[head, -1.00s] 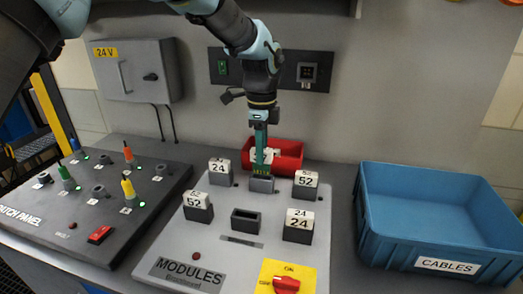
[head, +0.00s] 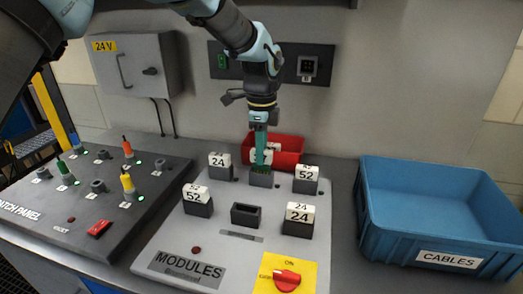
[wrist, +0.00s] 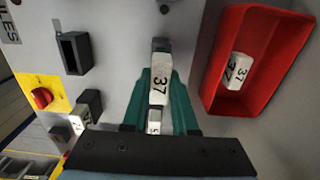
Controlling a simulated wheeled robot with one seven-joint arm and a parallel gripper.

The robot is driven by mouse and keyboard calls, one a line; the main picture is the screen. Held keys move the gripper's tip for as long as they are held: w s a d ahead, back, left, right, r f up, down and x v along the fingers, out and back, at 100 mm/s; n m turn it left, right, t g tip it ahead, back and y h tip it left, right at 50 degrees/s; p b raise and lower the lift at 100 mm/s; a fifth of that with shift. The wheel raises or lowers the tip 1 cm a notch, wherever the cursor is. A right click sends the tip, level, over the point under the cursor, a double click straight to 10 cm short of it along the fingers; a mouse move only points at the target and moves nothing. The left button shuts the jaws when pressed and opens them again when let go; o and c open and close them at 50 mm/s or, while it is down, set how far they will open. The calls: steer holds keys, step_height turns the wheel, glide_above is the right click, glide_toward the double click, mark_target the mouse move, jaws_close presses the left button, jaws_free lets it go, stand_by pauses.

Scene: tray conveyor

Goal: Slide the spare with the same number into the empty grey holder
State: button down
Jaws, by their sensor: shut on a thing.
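My gripper (head: 262,166) is shut on the spare module, whose white label reads 37 in the wrist view (wrist: 159,86). The teal fingers sit on both sides of it. In the head view the fingers point down into the back middle grey holder (head: 261,180) and hide the module. The module is lined up with that holder and appears at least partly inside it; its exact depth is hidden. Another module labelled 37 (wrist: 237,70) lies in the red bin (wrist: 209,90). The front middle grey holder (head: 246,215) is empty.
Modules labelled 24 (head: 219,162) and 52 (head: 306,174) flank the back holder. More labelled 52 (head: 197,196) and 24 (head: 299,214) stand in front. The red bin (head: 288,158) is close behind. A blue bin (head: 365,225) is right, the patch panel (head: 60,225) left.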

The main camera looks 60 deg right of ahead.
steer(key=shift+f+b, duration=0.7)
steer(key=shift+f, duration=0.85)
steer(key=c, duration=0.6)
jaws_free()
step_height(320, 180, up, 11)
steer(key=b, duration=0.2)
steer(key=shift+b, duration=0.35)
steer(key=shift+f, duration=0.1)
